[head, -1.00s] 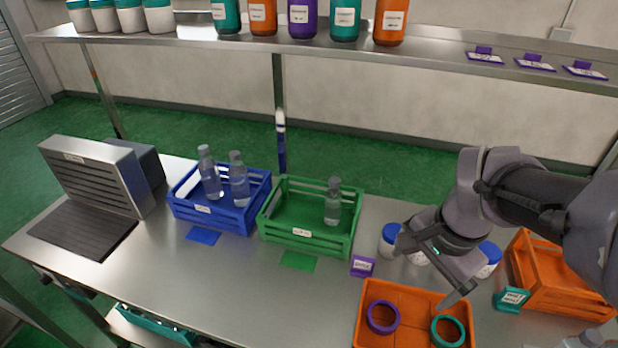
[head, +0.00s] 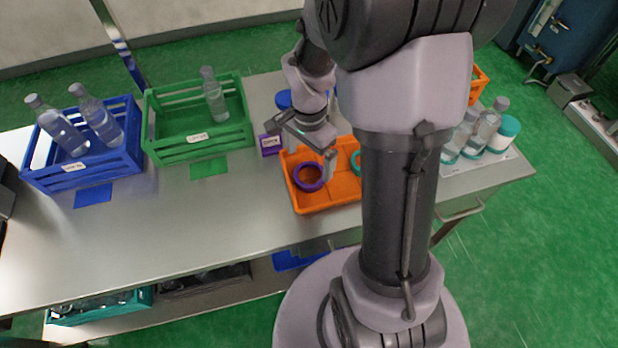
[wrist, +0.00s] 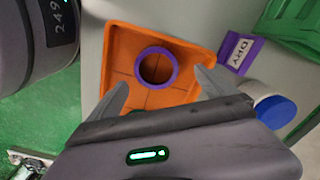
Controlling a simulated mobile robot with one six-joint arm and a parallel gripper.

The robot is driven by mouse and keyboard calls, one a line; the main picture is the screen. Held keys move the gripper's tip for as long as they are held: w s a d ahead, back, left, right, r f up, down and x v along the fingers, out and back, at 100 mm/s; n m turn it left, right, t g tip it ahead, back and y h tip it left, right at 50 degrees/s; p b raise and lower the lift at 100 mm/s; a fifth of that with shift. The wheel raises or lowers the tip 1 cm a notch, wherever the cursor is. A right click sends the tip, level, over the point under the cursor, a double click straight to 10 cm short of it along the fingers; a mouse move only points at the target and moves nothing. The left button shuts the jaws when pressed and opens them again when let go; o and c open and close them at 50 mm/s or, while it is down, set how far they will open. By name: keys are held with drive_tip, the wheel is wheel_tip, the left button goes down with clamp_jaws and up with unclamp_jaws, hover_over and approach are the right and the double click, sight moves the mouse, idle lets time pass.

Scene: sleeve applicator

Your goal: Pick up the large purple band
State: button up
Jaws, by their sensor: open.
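The purple band (head: 309,176) is a ring lying in the left part of the orange tray (head: 325,206). It also shows in the wrist view (wrist: 174,56), lying flat in the tray. A teal band (head: 356,162) lies to its right in the tray, partly hidden behind my arm in the head view. My gripper (head: 306,143) is open and empty above the tray. In the wrist view the purple band shows beyond and between my spread fingertips, apart from them.
A green crate (head: 180,148) with one bottle and a blue crate (head: 120,170) with two bottles stand left.

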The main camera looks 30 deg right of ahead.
sight(312, 177)
drive_tip(key=f, duration=0.1)
drive_tip(key=f+b, duration=0.1)
drive_tip(key=f, duration=0.1)
drive_tip(key=f+b, duration=0.1)
drive_tip(key=f, duration=0.1)
drive_tip(key=shift+s+d, duration=0.25)
drive_tip(key=shift+s, duration=0.05)
drive_tip(key=shift+r, duration=0.2)
drive_tip(key=c, duration=1.4)
drive_tip(key=shift+r, duration=0.1)
drive_tip(key=shift+c, duration=0.2)
wheel_tip(312, 177, up, 4)
drive_tip(key=shift+s+f+p, duration=0.1)
drive_tip(key=shift+p, duration=1.05)
drive_tip(key=s+d, duration=0.1)
drive_tip(key=s, duration=0.4)
drive_tip(key=s+d, duration=0.2)
drive_tip(key=s, duration=0.3)
drive_tip(key=s+d, duration=0.1)
drive_tip(key=s, duration=0.3)
drive_tip(key=shift+s+d+r, duration=0.2)
drive_tip(key=shift+s+r, duration=0.1)
drive_tip(key=shift+s, duration=0.1)
drive_tip(key=shift+s+r, duration=0.15)
drive_tip(key=shift+r, duration=0.05)
